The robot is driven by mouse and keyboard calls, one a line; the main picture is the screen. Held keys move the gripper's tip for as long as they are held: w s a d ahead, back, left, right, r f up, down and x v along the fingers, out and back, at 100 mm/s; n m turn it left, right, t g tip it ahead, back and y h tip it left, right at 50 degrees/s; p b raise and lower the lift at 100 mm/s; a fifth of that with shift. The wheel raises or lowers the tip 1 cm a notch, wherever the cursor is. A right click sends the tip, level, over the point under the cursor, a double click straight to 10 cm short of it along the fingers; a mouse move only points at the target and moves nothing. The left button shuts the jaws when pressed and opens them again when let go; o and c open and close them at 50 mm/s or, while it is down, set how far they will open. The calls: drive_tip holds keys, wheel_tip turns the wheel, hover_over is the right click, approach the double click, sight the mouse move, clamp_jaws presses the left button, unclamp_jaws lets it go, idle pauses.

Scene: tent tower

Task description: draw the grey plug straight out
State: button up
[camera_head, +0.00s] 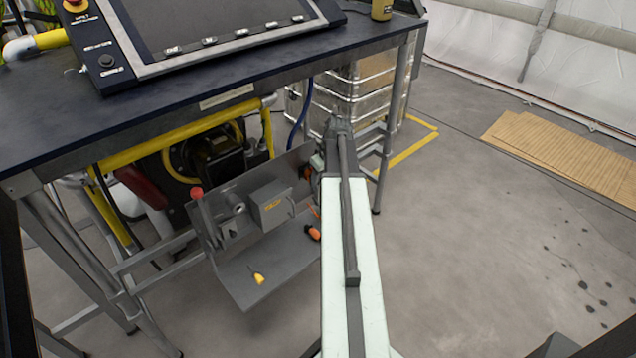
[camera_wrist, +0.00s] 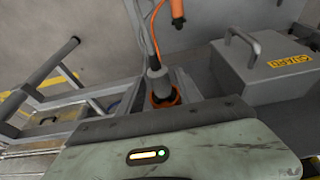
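In the wrist view a dark grey cylindrical plug (camera_wrist: 157,78) has an orange ring (camera_wrist: 166,99) around its lower end. Grey cable runs up from it. The body of my gripper (camera_wrist: 160,128) fills the bottom of that view, just below the plug.
A grey box with a handle and yellow label (camera_head: 270,205) stands beside the plug; it shows at right in the wrist view (camera_wrist: 262,70). A red-knobbed lever (camera_head: 197,193) and orange-black (camera_head: 313,232) and yellow (camera_head: 258,278) items are nearby. The table (camera_head: 235,75) overhangs. Floor at right is open.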

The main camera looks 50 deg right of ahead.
clamp_jaws()
drive_tip(key=shift+s, duration=0.1)
drive_tip(key=s, duration=0.3)
drive_tip(key=shift+s+a, duration=0.15)
drive_tip(key=shift+s, duration=0.15)
idle(0.4)
